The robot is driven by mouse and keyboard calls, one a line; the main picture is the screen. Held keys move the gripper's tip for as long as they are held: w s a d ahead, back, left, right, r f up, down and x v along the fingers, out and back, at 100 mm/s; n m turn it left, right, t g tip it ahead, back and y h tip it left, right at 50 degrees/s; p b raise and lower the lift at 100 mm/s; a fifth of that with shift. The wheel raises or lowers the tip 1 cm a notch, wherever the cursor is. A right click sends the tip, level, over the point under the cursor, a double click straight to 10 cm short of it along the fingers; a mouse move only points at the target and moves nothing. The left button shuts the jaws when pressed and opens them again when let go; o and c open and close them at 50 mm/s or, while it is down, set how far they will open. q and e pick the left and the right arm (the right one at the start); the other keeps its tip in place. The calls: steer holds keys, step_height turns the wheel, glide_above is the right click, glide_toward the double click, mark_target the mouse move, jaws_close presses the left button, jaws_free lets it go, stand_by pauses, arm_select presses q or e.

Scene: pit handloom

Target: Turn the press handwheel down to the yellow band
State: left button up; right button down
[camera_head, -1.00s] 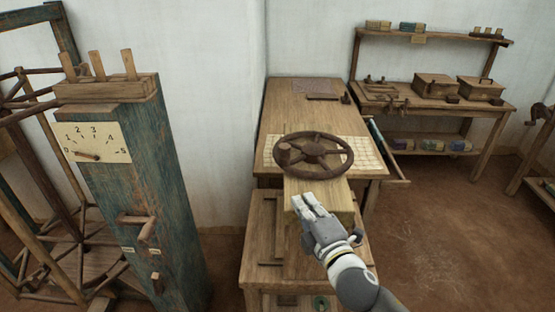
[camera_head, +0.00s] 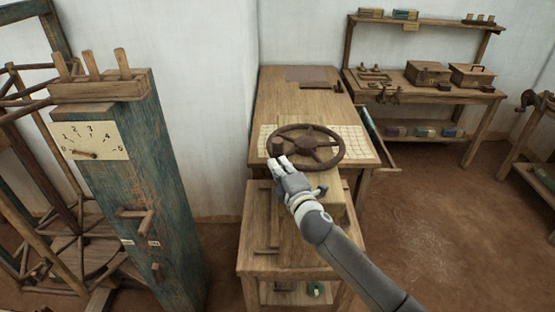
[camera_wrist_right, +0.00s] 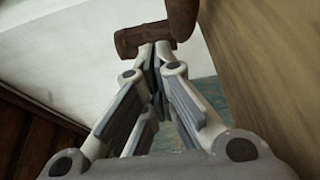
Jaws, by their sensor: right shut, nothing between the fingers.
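The dark round handwheel (camera_head: 309,142) with spokes lies flat over the press on the wooden table. Its upright knob (camera_head: 277,147) stands at the left of the rim. My right gripper (camera_head: 279,162) is shut and empty, its fingertips just in front of and below the knob. In the right wrist view the shut fingers (camera_wrist_right: 157,52) end close to a brown wooden piece that looks like the knob (camera_wrist_right: 135,41); I cannot tell whether they touch. I cannot make out a yellow band. My left gripper is not in view.
A blue-green post (camera_head: 150,200) with a numbered dial (camera_head: 90,141) and pegs stands at the left. A shelf bench (camera_head: 400,85) with wooden boxes is at the back right. The floor (camera_head: 430,220) at the right is clear.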

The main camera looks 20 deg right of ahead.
steer(key=shift+w, duration=0.85)
steer(key=shift+a, duration=0.1)
steer(key=w+h+b, duration=0.1)
steer(key=w+a+m+b, duration=0.1)
steer(key=w+a+h+b, duration=0.1)
steer(key=shift+w+m+h, duration=0.25)
steer(key=shift+m+h, duration=0.05)
steer(key=shift+f, duration=0.1)
